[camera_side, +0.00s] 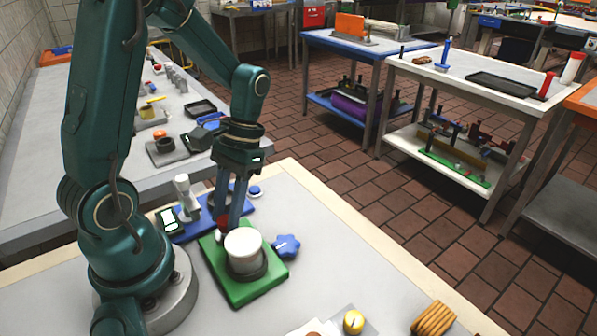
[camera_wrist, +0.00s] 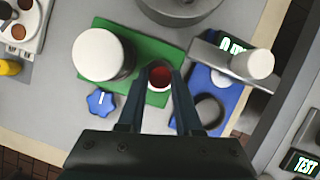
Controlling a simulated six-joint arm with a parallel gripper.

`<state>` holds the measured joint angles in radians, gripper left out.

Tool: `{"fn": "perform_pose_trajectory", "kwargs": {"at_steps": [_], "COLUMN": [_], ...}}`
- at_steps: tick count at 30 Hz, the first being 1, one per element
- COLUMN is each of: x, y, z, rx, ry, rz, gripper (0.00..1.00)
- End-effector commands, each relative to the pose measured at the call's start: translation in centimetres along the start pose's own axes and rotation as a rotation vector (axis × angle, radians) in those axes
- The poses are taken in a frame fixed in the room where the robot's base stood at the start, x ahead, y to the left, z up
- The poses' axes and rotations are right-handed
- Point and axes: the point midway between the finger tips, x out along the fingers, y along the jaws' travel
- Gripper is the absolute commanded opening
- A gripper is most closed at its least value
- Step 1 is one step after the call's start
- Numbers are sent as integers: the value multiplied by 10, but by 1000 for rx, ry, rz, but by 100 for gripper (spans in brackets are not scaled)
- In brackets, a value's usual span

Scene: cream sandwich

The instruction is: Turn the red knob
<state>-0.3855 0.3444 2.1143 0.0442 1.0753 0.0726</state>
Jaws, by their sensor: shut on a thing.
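The red knob (camera_wrist: 160,76) stands at the edge of the green board (camera_wrist: 112,35), near its corner. My gripper (camera_wrist: 160,82) points down, with one finger on each side of the knob, and is shut on it. In the side view a little of the red knob (camera_side: 220,233) shows below my fingers, behind the white cylinder. My gripper also shows there (camera_side: 229,215), upright over the green board (camera_side: 248,292). The knob's turn angle cannot be told.
A white cylinder (camera_side: 243,246) stands on the green board close to my fingers. A blue star knob (camera_side: 287,247) sits beside the board. A blue board (camera_wrist: 222,100) with a white post (camera_wrist: 253,64) and a lit display (camera_wrist: 232,45) lies close by. The tabletop toward the front right is partly clear.

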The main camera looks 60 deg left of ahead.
Motion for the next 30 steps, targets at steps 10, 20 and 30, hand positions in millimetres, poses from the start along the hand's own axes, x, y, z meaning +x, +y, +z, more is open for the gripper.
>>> {"fn": "perform_pose_trajectory", "kwargs": {"at_steps": [10,20,30], "x": [-1,-1,0], "y": [3,5,6], "z": [0,1,2], "rx": [309,597,840], "ry": [3,5,5], "rz": [-129,-249,-349], "gripper": [0,0,0]}}
